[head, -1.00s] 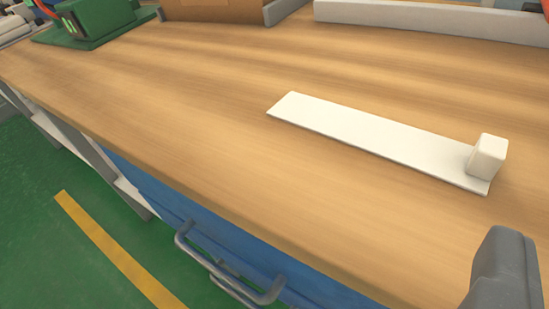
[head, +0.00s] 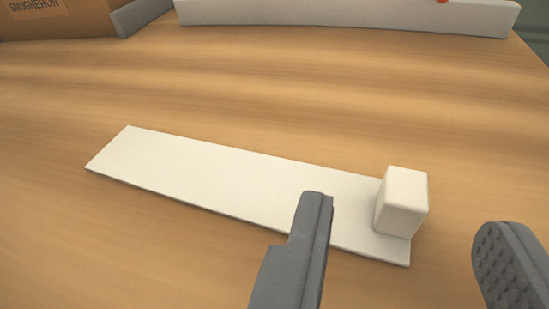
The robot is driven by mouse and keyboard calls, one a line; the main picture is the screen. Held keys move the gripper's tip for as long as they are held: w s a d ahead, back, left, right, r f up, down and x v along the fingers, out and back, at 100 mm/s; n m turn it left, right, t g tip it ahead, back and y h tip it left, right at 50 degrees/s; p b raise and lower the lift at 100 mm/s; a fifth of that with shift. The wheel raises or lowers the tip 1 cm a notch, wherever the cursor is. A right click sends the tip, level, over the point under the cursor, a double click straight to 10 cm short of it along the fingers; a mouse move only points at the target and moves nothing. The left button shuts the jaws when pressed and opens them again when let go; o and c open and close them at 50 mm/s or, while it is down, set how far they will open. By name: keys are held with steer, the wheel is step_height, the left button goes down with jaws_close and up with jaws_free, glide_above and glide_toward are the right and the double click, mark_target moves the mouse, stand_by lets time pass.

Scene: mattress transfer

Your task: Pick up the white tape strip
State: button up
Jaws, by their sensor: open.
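The white tape strip (head: 220,174) lies flat on the wooden table, running from the left to the lower right. A small white block (head: 402,202) stands upright on its right end. My gripper (head: 410,225) is open and empty, with its two grey fingers apart at the bottom right. In the picture the left finger overlaps the front edge of the strip, and the right finger is to the right of the block. The block appears between and beyond the fingers. I cannot tell how high the fingertips are above the table.
A long whitish bar (head: 340,17) lies along the back of the table (head: 300,105). A cardboard box (head: 55,20) stands at the back left with a grey edge piece (head: 140,15) beside it. The table between these and the strip is clear.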

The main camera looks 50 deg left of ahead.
mark_target(406, 189)
steer(key=x, duration=0.1)
steer(key=b+x, duration=0.1)
steer(key=x, duration=0.1)
steer(key=shift+w+d+f, duration=0.1)
steer(key=shift+w+f, duration=0.15)
steer(key=shift+f, duration=0.05)
steer(key=shift+w+a, duration=0.3)
steer(key=shift+w, duration=0.2)
jaws_close()
